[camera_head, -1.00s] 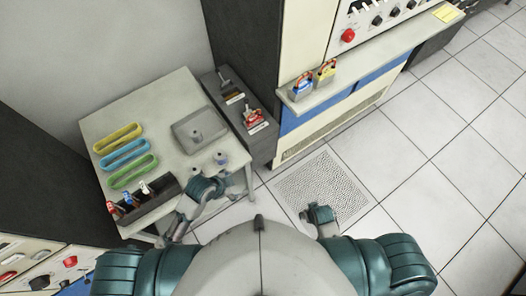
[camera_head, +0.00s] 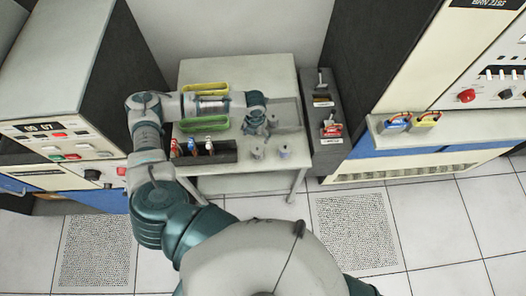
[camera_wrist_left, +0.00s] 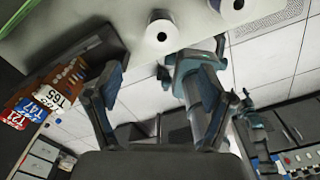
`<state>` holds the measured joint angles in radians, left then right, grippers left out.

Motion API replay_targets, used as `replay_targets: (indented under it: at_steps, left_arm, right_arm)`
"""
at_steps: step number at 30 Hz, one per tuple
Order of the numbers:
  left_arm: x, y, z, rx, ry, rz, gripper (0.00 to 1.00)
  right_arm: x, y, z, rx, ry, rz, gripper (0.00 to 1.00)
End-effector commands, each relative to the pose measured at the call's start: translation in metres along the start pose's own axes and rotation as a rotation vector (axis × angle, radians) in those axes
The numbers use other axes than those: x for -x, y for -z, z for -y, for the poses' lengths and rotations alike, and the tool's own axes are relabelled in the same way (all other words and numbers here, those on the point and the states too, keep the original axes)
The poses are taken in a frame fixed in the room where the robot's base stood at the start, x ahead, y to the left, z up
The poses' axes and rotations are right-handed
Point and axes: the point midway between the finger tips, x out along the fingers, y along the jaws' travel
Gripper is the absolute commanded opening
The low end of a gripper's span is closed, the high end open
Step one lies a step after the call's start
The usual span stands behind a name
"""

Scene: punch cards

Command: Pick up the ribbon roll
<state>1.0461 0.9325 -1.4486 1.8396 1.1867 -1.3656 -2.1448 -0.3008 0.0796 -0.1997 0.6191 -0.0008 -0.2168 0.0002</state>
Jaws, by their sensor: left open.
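Two small grey rolls with dark holes stand near the table's front edge: the left ribbon roll (camera_head: 257,152) and the right ribbon roll (camera_head: 284,151). In the left wrist view they show as white discs, one at top centre (camera_wrist_left: 161,29) and one partly cut off by the top edge (camera_wrist_left: 237,4). I cannot tell which one the task means. My left gripper (camera_head: 257,122) is over the table just behind the rolls. In the left wrist view its fingers (camera_wrist_left: 158,77) are apart, with nothing between them. My right gripper is not clearly shown.
A grey plate (camera_head: 289,112) lies partly behind my gripper. A dark low cabinet (camera_head: 325,149) stands at the right.

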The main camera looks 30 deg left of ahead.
Motion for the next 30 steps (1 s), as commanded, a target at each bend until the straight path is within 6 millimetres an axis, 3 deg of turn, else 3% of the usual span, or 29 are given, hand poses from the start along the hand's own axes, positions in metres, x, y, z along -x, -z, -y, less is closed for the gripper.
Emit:
replay_targets:
  at_steps: [10,19,27,30]
  left_arm:
    - [-0.079,0.001,0.002,0.001,-0.002,-0.001,0.81]
    - [-0.107,0.002,0.001,0.001,0.0,0.0,0.81]
    - [-0.147,0.003,0.0,0.001,0.0,0.0,0.81]
    - [-0.152,0.003,0.0,0.001,0.0,0.0,0.81]
  right_arm:
    - [0.005,0.001,-0.001,0.0,0.001,0.0,0.62]
    - [0.009,0.002,0.0,0.0,0.0,0.001,0.62]
    - [0.014,0.002,0.0,-0.001,0.0,0.001,0.62]
    - [0.014,0.002,0.0,-0.001,0.0,0.001,0.62]
